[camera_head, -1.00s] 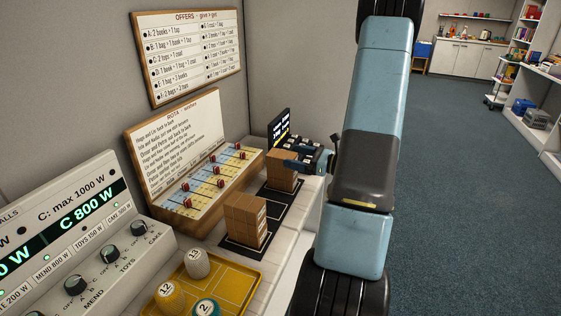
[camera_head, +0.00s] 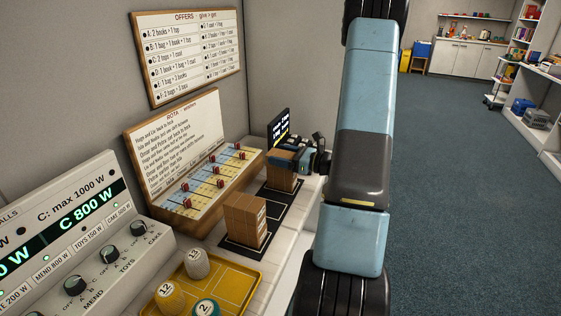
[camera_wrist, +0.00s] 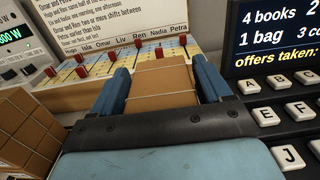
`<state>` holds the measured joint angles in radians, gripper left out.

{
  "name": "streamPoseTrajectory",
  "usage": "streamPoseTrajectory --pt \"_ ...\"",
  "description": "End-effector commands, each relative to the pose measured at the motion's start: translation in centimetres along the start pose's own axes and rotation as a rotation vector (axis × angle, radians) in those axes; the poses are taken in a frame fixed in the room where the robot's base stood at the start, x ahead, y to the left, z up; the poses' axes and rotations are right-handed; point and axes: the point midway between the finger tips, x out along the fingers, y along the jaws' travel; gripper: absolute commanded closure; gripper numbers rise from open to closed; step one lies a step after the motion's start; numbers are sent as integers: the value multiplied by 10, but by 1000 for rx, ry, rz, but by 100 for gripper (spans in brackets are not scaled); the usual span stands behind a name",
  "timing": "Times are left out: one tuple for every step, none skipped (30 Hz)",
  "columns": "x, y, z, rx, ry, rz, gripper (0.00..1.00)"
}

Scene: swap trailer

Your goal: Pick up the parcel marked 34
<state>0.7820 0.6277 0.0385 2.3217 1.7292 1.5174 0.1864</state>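A brown parcel (camera_head: 281,179) stands on a black mat beside the dark screen in the head view; no number on it is readable. It also shows in the wrist view (camera_wrist: 162,82), between my two blue fingers. My gripper (camera_head: 291,156) is at the top of this parcel, its fingers wide apart on either side; I cannot tell whether they touch it. A second brown parcel (camera_head: 245,220) stands nearer the camera on a black mat, and shows at the left edge of the wrist view (camera_wrist: 28,125). Its marking is not readable either.
The rota board (camera_head: 180,150) with red pegs stands behind the parcels. A dark screen (camera_head: 279,127) and a keypad (camera_wrist: 282,110) are close to my gripper. Open floor lies right.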

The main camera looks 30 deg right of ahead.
Motion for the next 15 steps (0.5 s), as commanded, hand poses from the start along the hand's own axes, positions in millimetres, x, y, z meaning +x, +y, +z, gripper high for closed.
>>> streamPoseTrajectory --pt "0 0 0 0 0 0 27" --pt "0 0 0 0 0 0 30" --pt "0 0 0 0 0 0 34" --pt "0 0 0 0 0 0 37" --pt "0 0 0 0 0 0 40" --pt "0 0 0 0 0 0 44" --pt "0 0 0 0 0 0 47" --pt "0 0 0 0 0 0 49" --pt "0 0 0 0 0 0 53" --pt "0 0 0 0 0 0 56" --pt "0 0 0 0 0 0 59" --pt "0 0 0 0 0 0 63" --pt "0 0 0 0 0 0 66" --pt "0 0 0 0 0 0 66" --pt "0 0 0 0 0 0 66"
